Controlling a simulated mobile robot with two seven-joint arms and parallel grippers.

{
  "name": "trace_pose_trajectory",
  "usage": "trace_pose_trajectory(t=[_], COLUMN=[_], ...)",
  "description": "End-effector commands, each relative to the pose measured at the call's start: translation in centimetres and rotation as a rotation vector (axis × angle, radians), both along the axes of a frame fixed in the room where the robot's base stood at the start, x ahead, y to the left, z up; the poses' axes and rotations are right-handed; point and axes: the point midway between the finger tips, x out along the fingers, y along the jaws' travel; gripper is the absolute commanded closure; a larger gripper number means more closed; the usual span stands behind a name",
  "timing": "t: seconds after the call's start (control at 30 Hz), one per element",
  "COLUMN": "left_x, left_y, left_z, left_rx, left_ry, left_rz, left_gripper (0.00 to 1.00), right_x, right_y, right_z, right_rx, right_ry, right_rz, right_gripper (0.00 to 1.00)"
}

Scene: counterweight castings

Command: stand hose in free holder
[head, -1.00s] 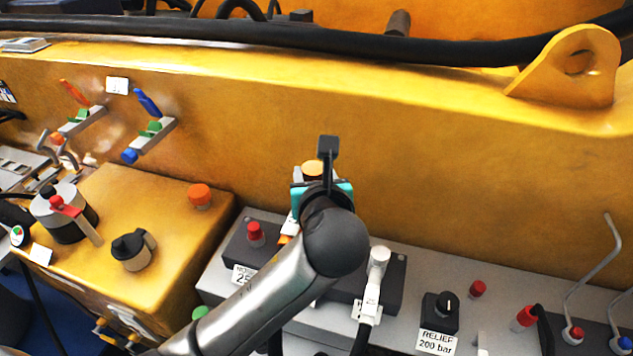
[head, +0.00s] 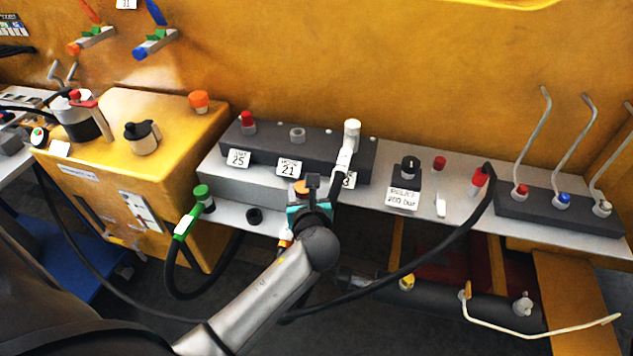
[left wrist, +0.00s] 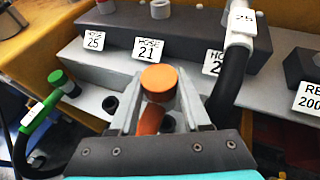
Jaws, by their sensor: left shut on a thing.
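My left gripper (head: 310,190) is shut on an orange-capped hose end (left wrist: 159,82). In the left wrist view the cap shows between the two grey fingers (left wrist: 158,108), with an orange part below it. In the head view the hose end (head: 300,187) is mostly hidden by the gripper. It is in front of the dark holder block (head: 268,145). An empty grey ring holder (head: 297,134) stands on that block above the "HOSE 21" label (head: 289,168); it also shows in the left wrist view (left wrist: 160,9). My right gripper is not in view.
A red-capped fitting (head: 248,122) stands left of the empty ring and a white hose (head: 346,150) stands right of it. A green hose (head: 185,224) is at the left ledge. A relief knob (head: 408,168) and bent levers (head: 575,140) are further right.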

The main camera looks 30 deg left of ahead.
Motion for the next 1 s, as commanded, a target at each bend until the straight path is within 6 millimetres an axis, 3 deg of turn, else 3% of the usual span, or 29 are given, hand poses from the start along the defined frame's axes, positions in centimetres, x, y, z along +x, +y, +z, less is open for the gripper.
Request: trace_pose_trajectory(t=[0.37,0.57,1.0], left_x=[0.0,0.0,0.1], left_y=[0.1,0.0,0.0], left_z=[0.1,0.4,-4.4], left_rx=[0.002,0.005,0.004], left_ry=[-0.003,0.0,-0.001], left_rz=[-0.001,-0.002,-0.002], left_gripper=[1.0,1.0,1.0], right_x=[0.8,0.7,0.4], right_y=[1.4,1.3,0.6], right_z=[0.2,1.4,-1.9], right_rx=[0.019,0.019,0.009], right_ry=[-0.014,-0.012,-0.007], right_rz=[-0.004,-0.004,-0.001], right_gripper=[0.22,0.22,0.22])
